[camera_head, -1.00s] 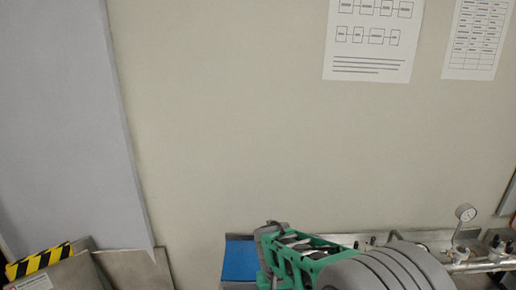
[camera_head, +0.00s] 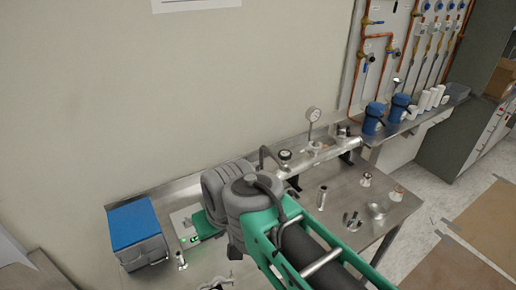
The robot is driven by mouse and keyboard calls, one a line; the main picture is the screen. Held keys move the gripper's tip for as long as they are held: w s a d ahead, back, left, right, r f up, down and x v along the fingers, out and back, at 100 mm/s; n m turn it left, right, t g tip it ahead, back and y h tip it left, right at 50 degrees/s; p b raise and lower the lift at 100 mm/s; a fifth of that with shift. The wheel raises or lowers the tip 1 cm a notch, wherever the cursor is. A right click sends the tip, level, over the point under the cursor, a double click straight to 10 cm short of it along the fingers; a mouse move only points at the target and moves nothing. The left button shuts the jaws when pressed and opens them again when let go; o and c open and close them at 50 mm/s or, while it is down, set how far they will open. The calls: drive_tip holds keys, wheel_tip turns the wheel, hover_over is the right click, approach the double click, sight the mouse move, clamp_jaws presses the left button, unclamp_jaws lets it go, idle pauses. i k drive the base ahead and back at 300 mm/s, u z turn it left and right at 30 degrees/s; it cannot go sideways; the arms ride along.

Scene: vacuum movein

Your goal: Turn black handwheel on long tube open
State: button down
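A long metal tube (camera_head: 325,156) lies along the back of the steel workbench, right of my arm. A small black handwheel (camera_head: 285,155) sits at its left end, next to a bent metal pipe. It is too small to tell how far it is turned. My green and grey arm reaches in from the bottom and folds back over the bench, left of the handwheel and apart from it in the picture. I cannot make out my gripper's fingers; the arm may hide them.
A round gauge (camera_head: 313,115) stands up from the tube. A blue-topped box (camera_head: 136,228) is at the bench's left. Several small metal fittings stand on the bench front. Blue containers (camera_head: 373,118) and copper pipes (camera_head: 365,40) are at back right. Open floor lies right.

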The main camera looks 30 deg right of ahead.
sight(285, 155)
drive_tip(key=k, duration=0.5)
drive_tip(key=u, duration=2.15)
drive_tip(key=k, duration=1.35)
drive_tip(key=z, duration=2.2)
drive_tip(key=i, duration=1)
